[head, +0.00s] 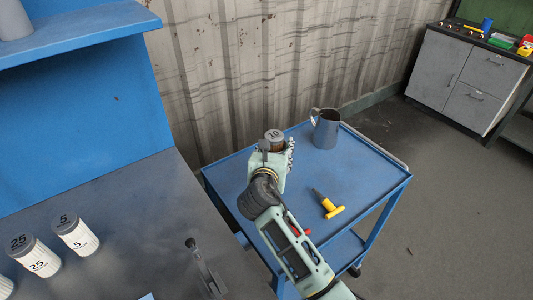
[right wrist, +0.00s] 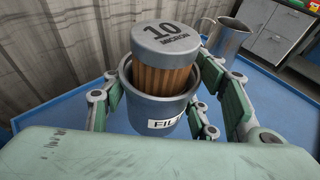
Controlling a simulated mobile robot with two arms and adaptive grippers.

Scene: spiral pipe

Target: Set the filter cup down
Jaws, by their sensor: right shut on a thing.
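The filter cup (right wrist: 158,112) is a grey cylinder with a white label, standing roughly upright in the right wrist view. A brown pleated filter (right wrist: 168,78) with a grey cap marked "10 MICRON" sits in it and sticks out above the rim; the cap also shows in the head view (head: 274,134). My right gripper (head: 277,153) is shut on the cup, with its green fingers on both sides. The cup is over the blue trolley (head: 225,183); whether its base touches the top is hidden. My left gripper is not in view.
A grey metal jug (head: 326,130) stands on the trolley, right of the cup. A yellow-handled tool (head: 331,208) lies nearer the front. Filter canisters marked 25 (head: 36,258) and 5 (head: 76,236) stand on the grey bench at left. Trolley space between jug and tool is clear.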

